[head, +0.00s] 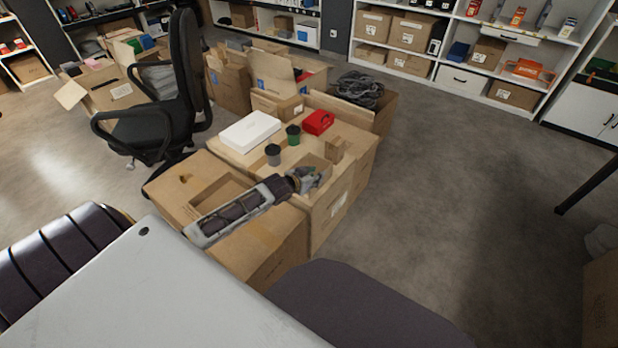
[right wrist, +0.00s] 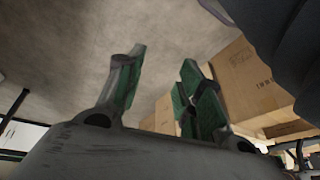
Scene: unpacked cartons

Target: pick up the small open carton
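A small open brown carton (head: 335,149) is on top of a large closed carton near the middle of the head view, by its right edge. My left gripper (head: 316,174) is at the near side of the small carton, over the large carton's top. Its fingers are small and overlap the brown cardboard, so I cannot tell whether they are open or touch the carton. My right gripper (right wrist: 163,57) shows in the right wrist view with its green-padded fingers apart and nothing between them. It is not seen in the head view.
A white box (head: 250,131), a grey cup (head: 273,154), a green cup (head: 293,134) and a red box (head: 318,122) share the carton top. A carton with black cables (head: 360,89) stands behind. An office chair (head: 185,90) is at left.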

